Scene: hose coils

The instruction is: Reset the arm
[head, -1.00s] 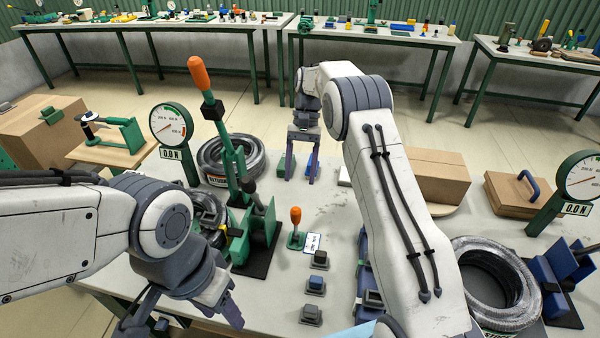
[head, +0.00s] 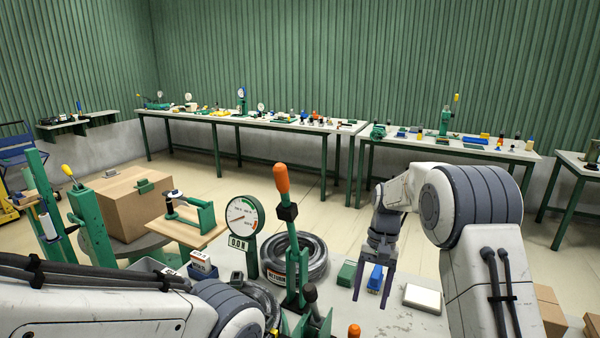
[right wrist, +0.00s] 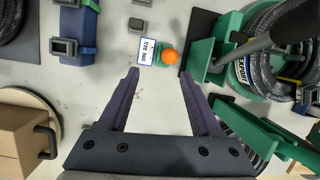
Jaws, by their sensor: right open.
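My right gripper (head: 372,297) points down over the right part of the workbench (head: 420,322) in the head view. It is open and empty, and in the right wrist view its two dark fingers (right wrist: 159,75) stand apart over bare tabletop. My left arm enters at the lower left of the head view, with its gripper out of the picture. A green lever press with an orange handle (head: 282,180) stands upright left of my right gripper. A small orange knob (right wrist: 169,56) beside a white label (right wrist: 147,51) lies just beyond the fingertips.
A dial gauge (head: 241,219) and a coiled hose (head: 310,262) stand by the press. A blue block (head: 375,277) and a white block (head: 422,298) lie near my right gripper. A cardboard box (head: 125,205) is at left. Long tables (head: 230,118) line the back wall.

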